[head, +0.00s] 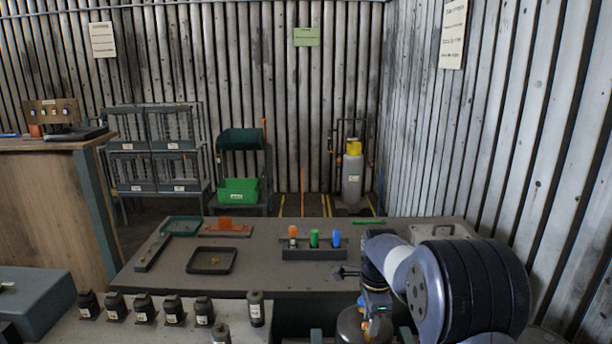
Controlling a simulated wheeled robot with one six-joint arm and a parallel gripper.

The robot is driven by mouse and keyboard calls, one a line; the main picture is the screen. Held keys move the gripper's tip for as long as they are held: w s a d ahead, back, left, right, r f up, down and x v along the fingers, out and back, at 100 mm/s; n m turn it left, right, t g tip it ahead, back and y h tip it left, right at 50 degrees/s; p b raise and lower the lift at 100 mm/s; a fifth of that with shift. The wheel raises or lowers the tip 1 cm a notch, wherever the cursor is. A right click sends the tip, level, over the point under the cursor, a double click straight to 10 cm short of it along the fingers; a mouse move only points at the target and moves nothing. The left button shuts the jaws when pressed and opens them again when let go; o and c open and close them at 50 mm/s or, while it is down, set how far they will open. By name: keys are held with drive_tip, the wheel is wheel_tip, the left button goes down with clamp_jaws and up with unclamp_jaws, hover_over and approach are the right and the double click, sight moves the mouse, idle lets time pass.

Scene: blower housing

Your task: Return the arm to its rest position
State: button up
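My arm comes in at the lower right of the head view, with its large dark-banded joint nearest the camera. My gripper (345,272) appears as a small dark shape at the left of the wrist, over the right part of the grey workbench (270,272). It is too small and dark to tell whether its fingers are open or shut. I see no object in it. It is to the right of and nearer than a dark rack holding an orange-topped (292,232), a green (314,238) and a blue cylinder (336,238).
The bench also holds a dark square tray (212,261), a green tray (182,226), an orange part (230,226) and a grey box (440,230). Several black-capped bottles (144,307) stand on the near surface. A gas cylinder (352,176) and shelves (155,152) stand behind.

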idle(0.3)
wheel_tip(320, 180, up, 11)
drive_tip(key=b, duration=0.1)
wheel_tip(320, 180, down, 11)
drive_tip(key=shift+r+p, duration=0.2)
drive_tip(key=shift+p, duration=0.4)
drive_tip(key=shift+f, duration=0.25)
drive_tip(key=n, duration=0.5)
drive_tip(key=shift+n, duration=0.4)
drive_tip(key=n+b, duration=0.1)
drive_tip(key=n, duration=1.1)
drive_tip(key=shift+b, duration=0.4)
drive_tip(key=n+b, duration=0.1)
drive_tip(key=n, duration=0.4)
drive_tip(key=shift+n, duration=0.4)
drive_tip(key=shift+r, duration=0.1)
